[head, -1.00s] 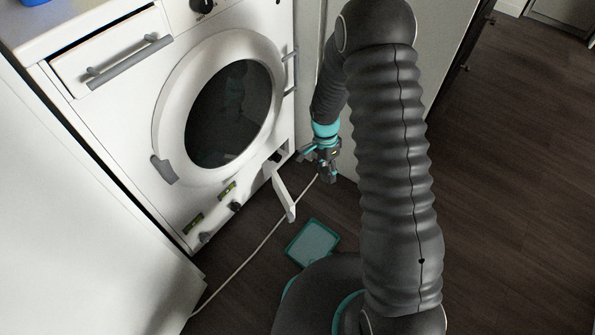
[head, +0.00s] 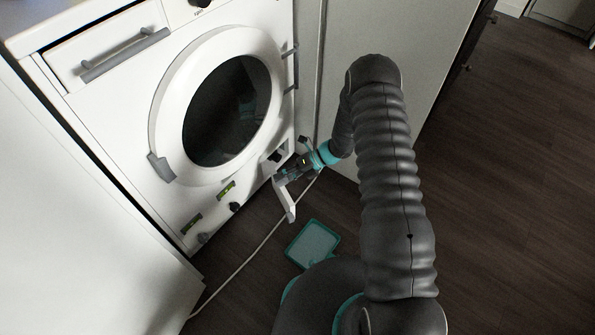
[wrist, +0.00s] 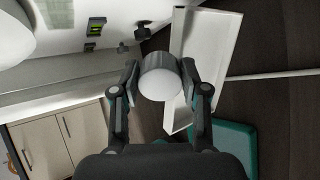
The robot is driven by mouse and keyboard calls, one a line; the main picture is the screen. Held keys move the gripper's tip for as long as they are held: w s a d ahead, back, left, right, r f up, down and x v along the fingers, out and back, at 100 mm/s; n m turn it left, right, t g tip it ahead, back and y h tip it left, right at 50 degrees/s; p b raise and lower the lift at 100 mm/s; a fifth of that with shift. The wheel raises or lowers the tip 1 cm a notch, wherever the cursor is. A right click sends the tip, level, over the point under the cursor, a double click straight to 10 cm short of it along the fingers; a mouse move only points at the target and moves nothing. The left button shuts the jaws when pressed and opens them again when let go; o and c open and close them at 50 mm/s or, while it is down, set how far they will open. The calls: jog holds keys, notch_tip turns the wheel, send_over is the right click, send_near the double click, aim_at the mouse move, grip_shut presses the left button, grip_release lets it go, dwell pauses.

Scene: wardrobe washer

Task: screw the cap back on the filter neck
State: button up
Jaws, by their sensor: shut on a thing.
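My gripper (wrist: 160,80) is shut on the cap (wrist: 160,83), a short grey cylinder with a pale round face, in the wrist view. In the head view my gripper (head: 283,175) is at the washer's lower right corner, by the open white flap (head: 288,200). The cap cannot be made out clearly there. A dark round part, which looks like the filter neck (head: 277,156), shows in the opening just above my gripper. In the wrist view I cannot make out the neck, and I cannot tell whether the cap touches it.
The open flap (wrist: 210,45) hangs close to the right finger in the wrist view. A teal tray (head: 313,243) lies on the dark floor. A pale cord (head: 243,264) crosses the floor. A dark knob (head: 234,207) and green levels are on the washer's lower front.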

jog(key=w+d+f+m+t+y+b, duration=0.1)
jog(key=w+d+f+m+t+y, duration=0.2)
jog(key=w+f+m+t, duration=0.4)
jog(key=m+t, duration=0.2)
jog(key=t, duration=0.3)
jog(key=shift+w+d+f, duration=0.2)
jog(key=shift+w+d, duration=0.2)
jog(key=shift+w+d+f+m+t, duration=0.2)
jog(key=shift+d+m+t, duration=0.15)
jog(key=shift+m+t, duration=0.2)
jog(key=shift+m, duration=0.25)
jog(key=shift+b+x, duration=1.75)
jog(key=shift+x, duration=0.65)
jog(key=shift+w, duration=0.1)
